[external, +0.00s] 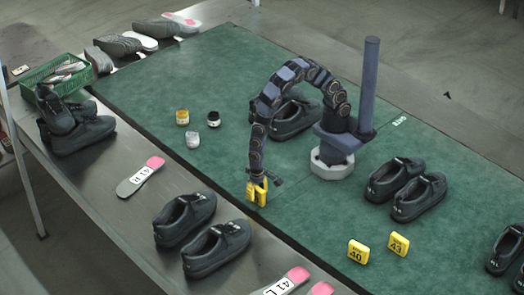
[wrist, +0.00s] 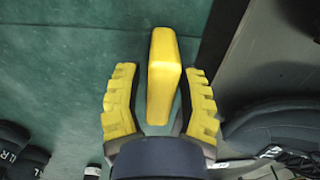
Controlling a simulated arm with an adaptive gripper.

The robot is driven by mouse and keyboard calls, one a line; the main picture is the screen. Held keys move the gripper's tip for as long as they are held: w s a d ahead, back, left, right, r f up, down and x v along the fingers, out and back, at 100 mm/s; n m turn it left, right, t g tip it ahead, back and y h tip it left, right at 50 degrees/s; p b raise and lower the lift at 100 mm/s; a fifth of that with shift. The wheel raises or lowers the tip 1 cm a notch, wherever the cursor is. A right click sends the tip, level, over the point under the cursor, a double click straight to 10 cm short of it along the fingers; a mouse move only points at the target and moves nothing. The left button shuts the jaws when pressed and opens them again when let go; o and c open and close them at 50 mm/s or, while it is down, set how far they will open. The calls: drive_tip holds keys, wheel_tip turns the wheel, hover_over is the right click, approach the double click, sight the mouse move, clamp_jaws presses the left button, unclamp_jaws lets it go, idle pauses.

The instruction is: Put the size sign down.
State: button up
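My gripper (external: 257,188) is low at the mat's front edge, left of my base. In the wrist view, its two ridged yellow fingers (wrist: 161,72) are spread on either side of a yellow size sign (wrist: 161,85). Narrow gaps show between the sign and both fingers. The sign's number is not visible. In the external view the sign and yellow fingers blend together, and I cannot tell whether the sign's base touches the surface. Two other yellow signs stand on the mat at the lower right, marked 40 (external: 358,252) and 43 (external: 398,244).
A pair of dark shoes (external: 202,234) stands on the grey table in front of my gripper. More pairs stand behind it (external: 295,118), at right (external: 406,188) and at left (external: 75,125). Small jars (external: 213,118) are on the green mat (external: 150,95). An insole (external: 140,178) lies at left.

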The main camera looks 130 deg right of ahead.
sight(258, 187)
drive_tip(key=shift+r, duration=0.15)
wheel_tip(258, 187, up, 11)
drive_tip(key=shift+r, duration=0.15)
drive_tip(key=s+a+r+n+y, duration=0.1)
drive_tip(key=s+a+r+n, duration=0.4)
drive_tip(key=s+r+n, duration=0.8)
drive_tip(key=s+n, duration=0.1)
drive_tip(key=s, duration=0.1)
drive_tip(key=s+r+n+g+h, duration=0.1)
drive_tip(key=s+r+n, duration=0.3)
drive_tip(key=s, duration=0.2)
drive_tip(key=shift+s+g, duration=0.15)
drive_tip(key=shift+g, duration=0.15)
drive_tip(key=shift+f, duration=0.1)
